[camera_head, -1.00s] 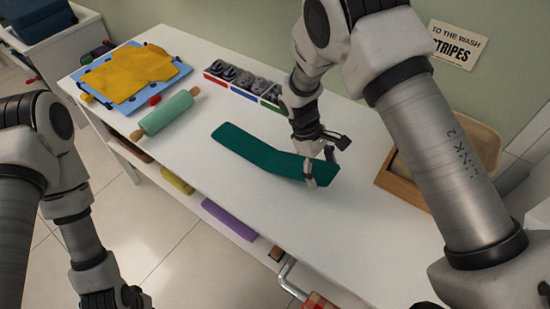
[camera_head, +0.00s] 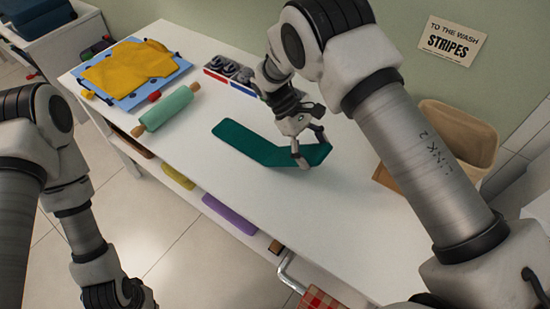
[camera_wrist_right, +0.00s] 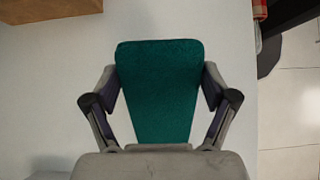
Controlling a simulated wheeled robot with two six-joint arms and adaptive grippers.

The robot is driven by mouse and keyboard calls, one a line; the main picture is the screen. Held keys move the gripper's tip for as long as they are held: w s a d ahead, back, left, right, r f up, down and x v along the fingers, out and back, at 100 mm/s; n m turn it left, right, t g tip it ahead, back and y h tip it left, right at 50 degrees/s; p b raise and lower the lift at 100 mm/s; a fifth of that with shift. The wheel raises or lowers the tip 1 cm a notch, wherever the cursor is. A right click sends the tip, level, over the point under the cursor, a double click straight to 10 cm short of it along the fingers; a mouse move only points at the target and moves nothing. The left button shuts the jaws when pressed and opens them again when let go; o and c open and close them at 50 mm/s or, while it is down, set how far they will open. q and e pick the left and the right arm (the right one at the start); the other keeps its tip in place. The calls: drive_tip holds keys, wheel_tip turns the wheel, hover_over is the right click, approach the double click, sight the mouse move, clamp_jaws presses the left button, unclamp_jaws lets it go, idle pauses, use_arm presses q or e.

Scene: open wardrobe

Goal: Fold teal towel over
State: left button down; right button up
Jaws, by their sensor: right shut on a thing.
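The teal towel (camera_head: 240,140) is a long narrow strip on the white table, bent near its middle. Its left part lies flat. Its right part angles up to the right in the head view; I cannot tell how far it is lifted. My right gripper (camera_head: 312,152) is shut on the towel near its right end. In the right wrist view the towel (camera_wrist_right: 160,85) runs between the two fingers of my right gripper (camera_wrist_right: 160,101). My left arm shows at the lower left of the head view, but its fingers are out of the picture.
A compartment tray (camera_head: 215,76) is at the back. A wooden box (camera_head: 383,178) stands right. The front middle of the table (camera_head: 225,180) is clear.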

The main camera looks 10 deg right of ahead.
drive_tip(key=shift+w+a+r+g+h+b, duration=0.5)
drive_tip(key=shift+w+a+r+g, duration=0.1)
drive_tip(key=shift+w, duration=0.1)
drive_tip(key=shift+w+r, duration=0.1)
drive_tip(key=shift+r, duration=0.25)
drive_tip(key=shift+a, duration=0.1)
